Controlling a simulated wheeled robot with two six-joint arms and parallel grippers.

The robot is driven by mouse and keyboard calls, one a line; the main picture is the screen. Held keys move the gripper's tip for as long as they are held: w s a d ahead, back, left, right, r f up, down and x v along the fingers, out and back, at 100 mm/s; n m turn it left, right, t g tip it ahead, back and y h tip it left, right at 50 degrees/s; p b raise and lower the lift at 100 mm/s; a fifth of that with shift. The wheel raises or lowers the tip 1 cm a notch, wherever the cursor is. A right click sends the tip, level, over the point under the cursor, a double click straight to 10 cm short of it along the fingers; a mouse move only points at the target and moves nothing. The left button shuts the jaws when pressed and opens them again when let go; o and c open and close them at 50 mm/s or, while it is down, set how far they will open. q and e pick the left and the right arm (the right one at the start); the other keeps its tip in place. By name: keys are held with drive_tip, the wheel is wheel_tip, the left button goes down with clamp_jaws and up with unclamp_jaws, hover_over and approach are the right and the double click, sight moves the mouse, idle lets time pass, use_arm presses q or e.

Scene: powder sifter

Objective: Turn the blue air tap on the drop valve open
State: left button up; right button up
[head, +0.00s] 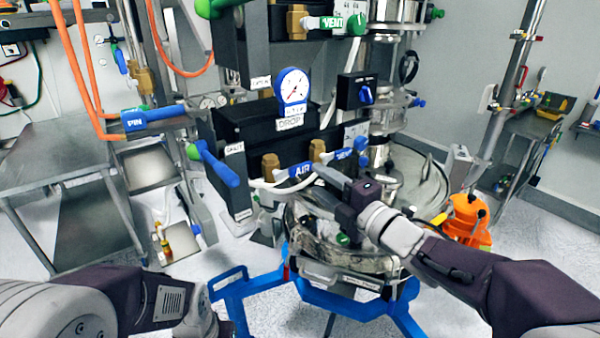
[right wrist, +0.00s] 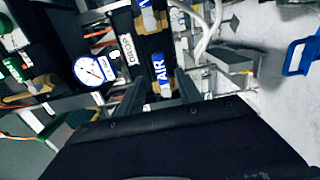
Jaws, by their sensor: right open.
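The drop valve is a black block with a white-faced blue gauge (head: 292,88) and a DROP label (head: 290,124). Its blue air tap (head: 300,171), marked AIR, sits low on the front beside a brass fitting; it also shows in the right wrist view (right wrist: 158,68). My right gripper (head: 322,172) reaches in from the right at the tap's right end. In the right wrist view its two fingers (right wrist: 158,92) stand apart, with the tap's handle between their tips; I cannot tell whether they touch it. My left arm shows at the lower left, its gripper out of frame.
A blue-handled lever (head: 215,165) sticks out at the left. A round steel vessel on a blue stand (head: 345,292) is below. An orange object (head: 468,218) stands at the right.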

sight(304, 170)
drive_tip(key=p+x, duration=0.1)
drive_tip(key=x, duration=0.6)
drive_tip(key=shift+w+a, duration=0.15)
drive_tip(key=shift+w, duration=0.2)
drive_tip(key=shift+s, duration=0.1)
clamp_jaws()
drive_tip(key=shift+f, duration=0.1)
idle(0.7)
